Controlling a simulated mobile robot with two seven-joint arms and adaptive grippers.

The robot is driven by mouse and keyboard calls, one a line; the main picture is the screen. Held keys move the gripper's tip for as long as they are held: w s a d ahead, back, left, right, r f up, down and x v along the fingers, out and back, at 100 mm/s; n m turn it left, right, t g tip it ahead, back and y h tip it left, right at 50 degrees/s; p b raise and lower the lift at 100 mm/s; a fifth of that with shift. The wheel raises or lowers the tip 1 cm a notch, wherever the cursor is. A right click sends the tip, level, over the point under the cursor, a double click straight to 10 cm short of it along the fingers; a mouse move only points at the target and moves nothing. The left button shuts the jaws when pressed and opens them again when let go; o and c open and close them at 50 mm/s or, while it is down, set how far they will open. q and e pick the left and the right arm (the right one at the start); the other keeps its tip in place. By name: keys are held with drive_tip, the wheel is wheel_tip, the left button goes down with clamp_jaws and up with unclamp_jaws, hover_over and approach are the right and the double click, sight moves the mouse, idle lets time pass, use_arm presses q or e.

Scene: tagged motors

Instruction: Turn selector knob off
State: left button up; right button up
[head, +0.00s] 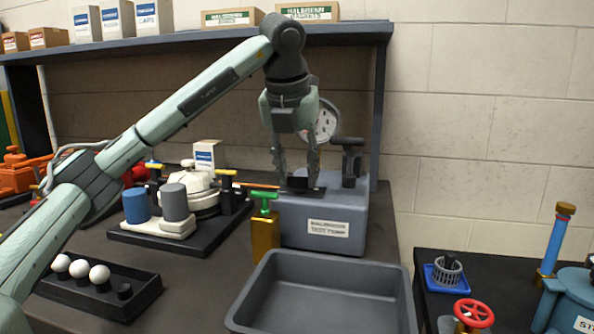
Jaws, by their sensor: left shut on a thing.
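The grey test pump (328,208) stands on the bench below the shelf, with a white label on its front. A small black part (299,184), which looks like the selector knob, sits on its top. My left gripper (297,178) reaches down from above with its fingers on either side of this part and is shut on it. The fingers partly cover the knob, and I cannot read its position marks. A round white gauge (327,120) shows behind the gripper. My right gripper is not in view.
A grey bin (328,256) stands in front of the pump. A brass block with a green valve (264,228) is close at the pump's left. A black post (350,165) rises at its right rear. The shelf (190,43) overhangs the bench.

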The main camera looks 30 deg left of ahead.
use_arm(q)
drive_tip(key=o, duration=1.2)
drive_tip(key=shift+c, duration=0.2)
drive_tip(key=v, duration=1.2)
